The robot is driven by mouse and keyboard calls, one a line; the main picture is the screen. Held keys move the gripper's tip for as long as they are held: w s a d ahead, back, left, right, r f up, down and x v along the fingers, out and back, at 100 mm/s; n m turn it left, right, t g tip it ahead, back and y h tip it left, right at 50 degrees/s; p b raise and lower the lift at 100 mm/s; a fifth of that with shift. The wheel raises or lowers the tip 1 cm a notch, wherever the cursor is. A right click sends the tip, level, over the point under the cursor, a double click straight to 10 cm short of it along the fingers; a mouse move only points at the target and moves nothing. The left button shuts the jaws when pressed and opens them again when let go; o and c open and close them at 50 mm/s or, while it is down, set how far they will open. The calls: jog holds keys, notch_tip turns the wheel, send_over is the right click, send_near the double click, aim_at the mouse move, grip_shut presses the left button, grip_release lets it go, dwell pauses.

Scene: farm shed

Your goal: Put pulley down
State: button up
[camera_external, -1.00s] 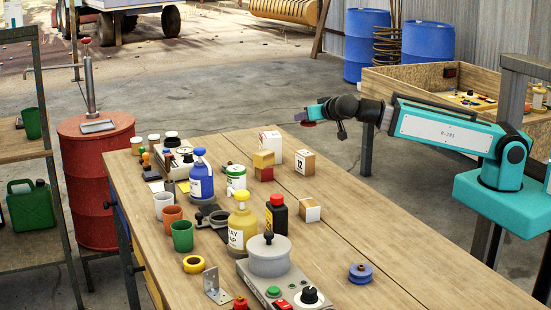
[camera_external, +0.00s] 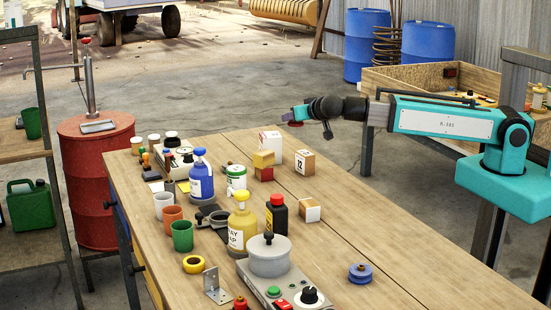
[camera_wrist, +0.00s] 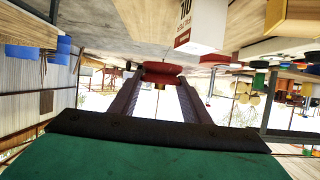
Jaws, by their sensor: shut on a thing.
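My gripper (camera_external: 300,114) is above the far right edge of the wooden workbench, shut on a red pulley. The red pulley (camera_external: 295,123) hangs at the fingertips, apart from the bench top. In the wrist view the red pulley (camera_wrist: 163,69) sits between the two dark fingertips and partly hides what is behind it. A blue pulley (camera_external: 360,273) lies flat on the workbench (camera_external: 400,287) near the front right, far from my gripper.
A white box (camera_external: 271,146) stands left of and below my gripper, beside a wooden block (camera_external: 305,163) marked 12. The bench's right side is mostly bare.

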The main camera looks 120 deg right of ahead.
jog(key=p, duration=0.3)
send_over(270, 134)
jog(key=a, duration=0.1)
jog(key=shift+s+f, duration=0.25)
jog(key=shift+f, duration=0.1)
jog(key=shift+w+d, duration=0.35)
jog(key=shift+w, duration=0.05)
jog(key=shift+s+f+p, duration=0.1)
jog(key=shift+f+p, duration=0.7)
jog(key=shift+f, duration=1.05)
jog(key=shift+f+b, duration=0.15)
jog(key=shift+b, duration=0.15)
jog(key=o, duration=1.1)
jog(key=shift+r+p, duration=0.2)
jog(key=shift+p, duration=0.1)
